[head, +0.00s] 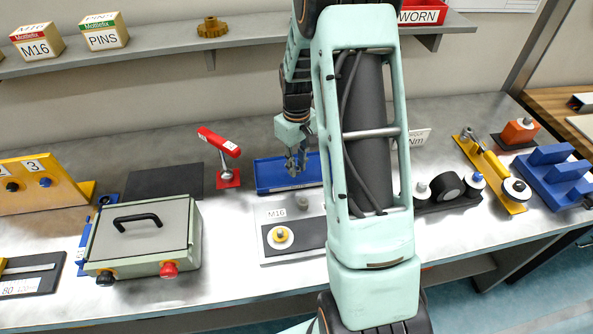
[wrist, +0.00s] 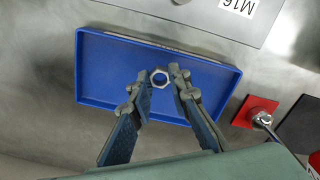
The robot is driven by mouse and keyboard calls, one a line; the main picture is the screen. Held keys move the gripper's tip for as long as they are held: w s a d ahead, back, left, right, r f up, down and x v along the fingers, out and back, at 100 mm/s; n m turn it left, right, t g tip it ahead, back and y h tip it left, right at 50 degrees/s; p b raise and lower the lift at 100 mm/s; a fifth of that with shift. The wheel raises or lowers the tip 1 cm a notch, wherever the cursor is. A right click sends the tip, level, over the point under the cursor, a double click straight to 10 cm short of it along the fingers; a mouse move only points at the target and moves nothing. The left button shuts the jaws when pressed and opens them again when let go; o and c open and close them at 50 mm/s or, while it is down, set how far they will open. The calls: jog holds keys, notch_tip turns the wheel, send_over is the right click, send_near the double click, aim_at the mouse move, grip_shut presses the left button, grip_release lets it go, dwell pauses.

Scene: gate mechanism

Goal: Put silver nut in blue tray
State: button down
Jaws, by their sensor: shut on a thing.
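The silver nut (wrist: 152,76) is a small hexagonal ring with an open hole, seen in the wrist view between my fingertips. My gripper (wrist: 159,80) is shut on it. The blue tray (wrist: 105,60) is a shallow rectangle, and the nut is over its floor; I cannot tell how high above. In the head view, my gripper (head: 295,165) points down over the blue tray (head: 265,180). The nut cannot be made out there, and my arm hides the tray's right end.
A red-handled clamp (head: 222,155) stands left of the tray. A plate marked M16 (head: 290,213) lies in front of it. A lidded box (head: 145,235) is at the left front. A shelf (head: 150,48) runs behind. My arm covers part of the bench.

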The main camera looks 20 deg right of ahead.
aim_at(296, 179)
jog(key=shift+w+f, duration=0.1)
jog(key=shift+f, duration=1.5)
jog(key=shift+f, duration=0.25)
jog(key=c, duration=2.1)
grip_release()
jog(key=shift+r, duration=0.1)
jog(key=shift+r, duration=0.1)
notch_tip(296, 179, up, 12)
jog(key=shift+b, duration=0.3)
jog(key=shift+r, duration=0.1)
